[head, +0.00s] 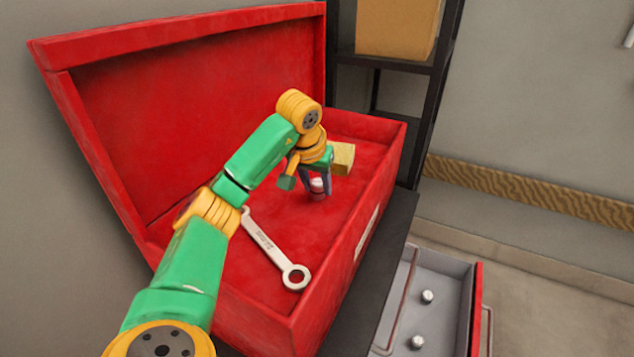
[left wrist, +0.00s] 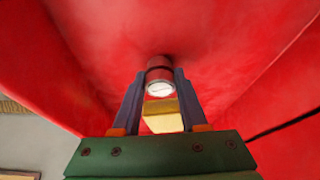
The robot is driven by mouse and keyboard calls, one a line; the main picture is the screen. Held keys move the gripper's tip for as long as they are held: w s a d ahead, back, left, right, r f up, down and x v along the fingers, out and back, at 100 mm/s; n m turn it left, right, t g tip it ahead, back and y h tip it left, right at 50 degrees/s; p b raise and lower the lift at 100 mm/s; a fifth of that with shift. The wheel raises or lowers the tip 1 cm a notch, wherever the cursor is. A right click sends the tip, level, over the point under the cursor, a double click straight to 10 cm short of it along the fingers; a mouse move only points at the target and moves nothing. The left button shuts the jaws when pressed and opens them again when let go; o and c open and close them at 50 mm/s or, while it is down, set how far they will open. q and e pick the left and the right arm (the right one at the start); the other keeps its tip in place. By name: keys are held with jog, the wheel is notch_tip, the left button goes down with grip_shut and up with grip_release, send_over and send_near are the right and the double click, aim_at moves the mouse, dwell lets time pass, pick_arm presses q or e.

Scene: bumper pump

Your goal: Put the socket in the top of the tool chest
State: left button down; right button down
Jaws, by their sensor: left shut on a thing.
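The red tool chest (head: 360,235) stands with its lid up and its top compartment open. My left arm reaches into it, and my left gripper (head: 316,189) points down near the right end of the compartment. It is shut on the socket (head: 317,187), a small metal cylinder that looks reddish on its side. In the left wrist view the socket (left wrist: 159,85) sits between the two fingertips (left wrist: 159,92), close to the red floor. I cannot tell whether it touches the floor. My right gripper is not in view.
A wrench (head: 268,250) lies in the chest, left of the gripper. A yellow block (head: 343,158) is just behind the gripper. An open grey drawer (head: 390,315) below holds two small metal pieces. A shelf with a cardboard box (head: 397,28) stands behind.

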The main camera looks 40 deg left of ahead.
pick_arm(q)
jog(key=shift+f, duration=0.1)
jog(key=shift+f, duration=0.15)
jog(key=shift+c, duration=2.2)
grip_release()
jog(key=shift+r, duration=0.3)
jog(key=v, duration=1.1)
jog(key=shift+s+d+r, duration=0.15)
jog(key=shift+s+r, duration=0.1)
jog(key=shift+r, duration=0.1)
